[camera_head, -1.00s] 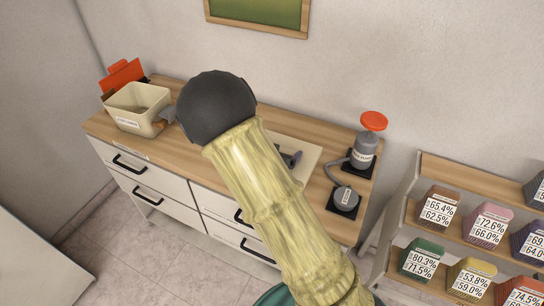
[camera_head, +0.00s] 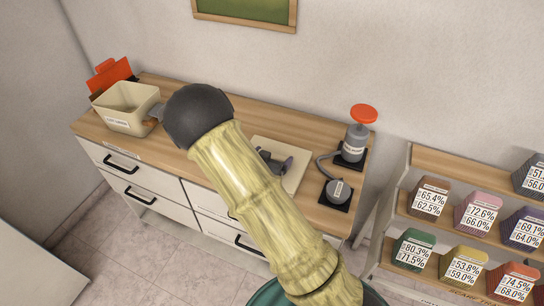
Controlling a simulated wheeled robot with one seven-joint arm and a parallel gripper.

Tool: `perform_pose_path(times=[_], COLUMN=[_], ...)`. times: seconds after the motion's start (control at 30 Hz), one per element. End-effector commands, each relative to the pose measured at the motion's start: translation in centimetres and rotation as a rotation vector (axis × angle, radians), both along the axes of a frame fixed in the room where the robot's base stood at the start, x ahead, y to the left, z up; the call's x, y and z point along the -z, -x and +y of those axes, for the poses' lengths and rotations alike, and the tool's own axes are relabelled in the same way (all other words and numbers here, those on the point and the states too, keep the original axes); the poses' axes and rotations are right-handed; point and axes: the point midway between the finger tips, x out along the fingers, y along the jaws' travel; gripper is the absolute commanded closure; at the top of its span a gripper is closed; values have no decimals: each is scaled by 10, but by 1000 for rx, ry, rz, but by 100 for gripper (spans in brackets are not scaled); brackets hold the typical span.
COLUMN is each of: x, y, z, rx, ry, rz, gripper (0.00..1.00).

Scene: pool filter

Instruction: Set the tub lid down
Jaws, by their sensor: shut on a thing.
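A flat cream square plate, which I take as the tub lid (camera_head: 296,180), is over the middle of the wooden counter, partly hidden behind my arm. Small dark grey parts at its middle appear to be my gripper (camera_head: 274,162), shut on the lid from above. The contact itself is too small to make out. I cannot tell whether the lid touches the counter or hangs just above it. The cream tub (camera_head: 126,112) stands open at the counter's left end, with a label on its front.
The wooden counter (camera_head: 230,178) has drawers below. A grey pump with a red knob (camera_head: 363,114) and a hose-linked round part (camera_head: 338,190) stand right of the lid. A red-orange item (camera_head: 112,72) is behind the tub. A shelf (camera_head: 450,165) with labelled blocks is at right.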

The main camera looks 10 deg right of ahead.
Motion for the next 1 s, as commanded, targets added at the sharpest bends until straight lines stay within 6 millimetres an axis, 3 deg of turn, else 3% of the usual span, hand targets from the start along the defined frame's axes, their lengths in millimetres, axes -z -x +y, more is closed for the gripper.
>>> perform_pose_path(times=[0.1, 0.13, 0.2, 0.57, 1.0], x=[3, 3, 2, -3, -33], y=[0, 0, 0, 4, 64], z=[0, 0, 0, 4, 52], rx=[0, 0, 0, -2, -13], ry=[1, 0, 0, -1, -2], rz=[-1, 0, 0, 0, 0], gripper=[38, 7, 0, 0, 0])
